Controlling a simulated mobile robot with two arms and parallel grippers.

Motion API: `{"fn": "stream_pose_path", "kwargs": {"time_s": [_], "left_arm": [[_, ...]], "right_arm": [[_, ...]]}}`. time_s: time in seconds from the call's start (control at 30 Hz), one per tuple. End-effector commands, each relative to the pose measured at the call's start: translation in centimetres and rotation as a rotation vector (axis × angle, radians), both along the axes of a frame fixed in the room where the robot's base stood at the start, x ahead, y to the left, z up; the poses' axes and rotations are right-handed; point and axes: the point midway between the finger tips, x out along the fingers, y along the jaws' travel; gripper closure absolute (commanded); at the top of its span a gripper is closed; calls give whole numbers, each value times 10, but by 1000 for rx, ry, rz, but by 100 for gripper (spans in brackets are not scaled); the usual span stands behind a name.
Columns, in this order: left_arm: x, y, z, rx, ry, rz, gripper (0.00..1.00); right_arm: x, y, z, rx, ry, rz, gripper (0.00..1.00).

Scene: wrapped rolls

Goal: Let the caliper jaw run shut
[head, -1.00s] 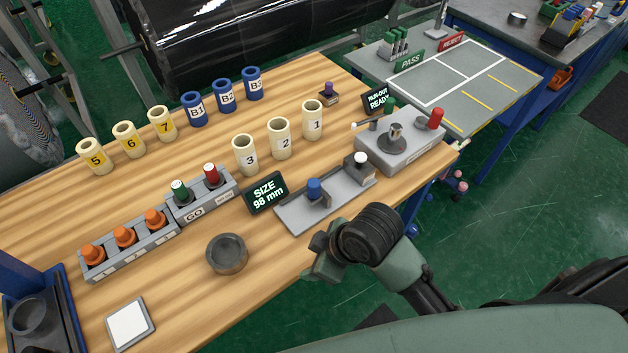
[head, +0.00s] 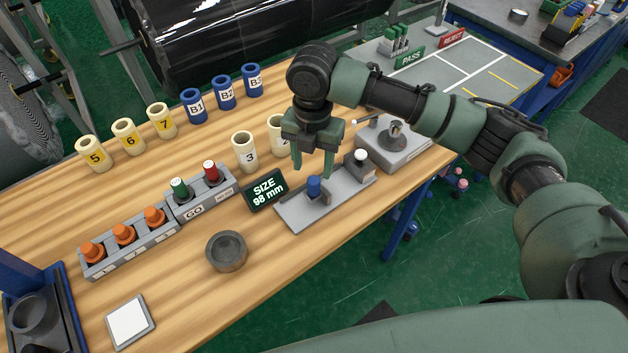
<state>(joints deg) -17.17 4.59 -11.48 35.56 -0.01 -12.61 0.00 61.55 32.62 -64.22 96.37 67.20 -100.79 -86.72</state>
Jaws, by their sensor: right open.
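The caliper is a grey flat base (head: 291,215) near the front edge of the bench. A blue knob (head: 314,187) stands beside a small grey upright on it. A dark block with a white knob (head: 360,156) sits at its right end, apart from the blue knob. A black display (head: 265,191) beside it reads "SIZE 98 mm". My right gripper (head: 313,171) points down just above the blue knob, its fingers apart and empty. I cannot tell whether a finger touches the knob. My left gripper is out of view.
Cream rolls (head: 245,153) stand close behind the display, partly hidden by my right gripper. A grey device (head: 394,145) stands to the right, partly behind my right arm. A dark round cup (head: 226,252) stands front left.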

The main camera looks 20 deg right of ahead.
Motion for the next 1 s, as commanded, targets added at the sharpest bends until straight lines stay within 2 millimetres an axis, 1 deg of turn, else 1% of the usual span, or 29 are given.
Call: {"fn": "stream_pose_path", "kwargs": {"time_s": [0.07, 0.17, 0.4, 0.5, 0.6, 0.73, 0.93, 0.97, 1.0], "left_arm": [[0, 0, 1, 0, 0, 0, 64], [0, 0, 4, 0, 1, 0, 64], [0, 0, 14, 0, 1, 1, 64], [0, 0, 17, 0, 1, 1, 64], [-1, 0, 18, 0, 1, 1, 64], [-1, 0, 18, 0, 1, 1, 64], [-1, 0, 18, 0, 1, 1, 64], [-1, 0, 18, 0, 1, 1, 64], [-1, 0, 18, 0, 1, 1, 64]], "right_arm": [[3, -4, 2, -8, 5, 12, 50], [2, -5, -7, -11, 9, 19, 50], [2, -5, -45, -10, 7, 16, 50], [2, -5, -59, -9, 6, 17, 50], [2, -4, -68, -9, 5, 17, 50], [3, -4, -73, -7, 2, 18, 50], [3, -4, -73, -7, 2, 18, 50], [3, -4, -73, -7, 2, 18, 55], [3, -4, -73, -7, 2, 18, 66]]}}
